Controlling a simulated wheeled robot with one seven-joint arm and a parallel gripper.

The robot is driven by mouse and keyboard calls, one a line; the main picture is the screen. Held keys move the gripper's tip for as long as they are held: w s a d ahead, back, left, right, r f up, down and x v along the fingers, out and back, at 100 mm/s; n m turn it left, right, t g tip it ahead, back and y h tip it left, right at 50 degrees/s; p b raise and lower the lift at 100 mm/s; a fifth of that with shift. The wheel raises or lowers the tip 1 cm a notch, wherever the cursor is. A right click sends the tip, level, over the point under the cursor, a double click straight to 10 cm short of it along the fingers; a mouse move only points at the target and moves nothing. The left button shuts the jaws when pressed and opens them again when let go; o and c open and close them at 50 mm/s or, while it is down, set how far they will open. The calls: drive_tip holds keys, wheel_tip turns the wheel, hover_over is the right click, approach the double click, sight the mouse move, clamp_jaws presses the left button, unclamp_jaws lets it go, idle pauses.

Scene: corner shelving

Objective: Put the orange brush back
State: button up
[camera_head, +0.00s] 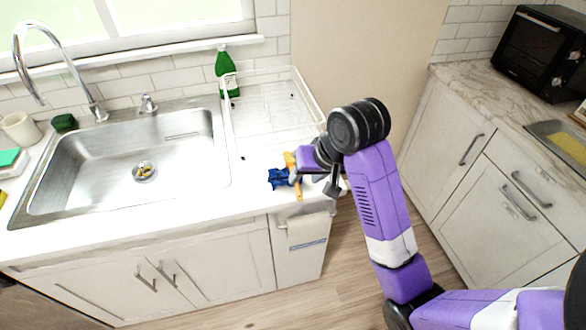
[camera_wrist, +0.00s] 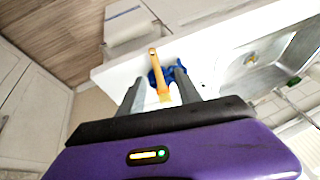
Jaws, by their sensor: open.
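The orange brush (camera_wrist: 154,62) lies on the white counter right of the sink, and in the wrist view it reaches between my fingers toward the counter's front edge. In the head view part of the orange brush (camera_head: 298,189) shows beside my gripper (camera_head: 297,177). A blue object (camera_head: 279,178) lies against the brush; it also shows in the wrist view (camera_wrist: 167,76). My gripper (camera_wrist: 158,85) is open, with one finger on each side of the brush. I cannot tell whether the fingers touch it. The brush's far end is hidden by my gripper.
The sink (camera_head: 140,165) is left of the brush. A green bottle (camera_head: 227,74) stands at the back by a draining area (camera_head: 275,110). A towel (camera_head: 307,229) hangs at the counter front.

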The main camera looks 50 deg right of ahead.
sight(297, 185)
drive_tip(key=f+b, duration=0.2)
drive_tip(key=b, duration=0.1)
drive_tip(key=w+d+f+b, duration=0.1)
drive_tip(key=shift+w+d+f+g, duration=0.1)
drive_tip(key=shift+f+g, duration=0.05)
drive_tip(key=shift+g, duration=0.15)
drive_tip(key=shift+b+x, duration=0.95)
drive_tip(key=shift+x, duration=0.9)
drive_tip(key=shift+w, duration=0.2)
clamp_jaws()
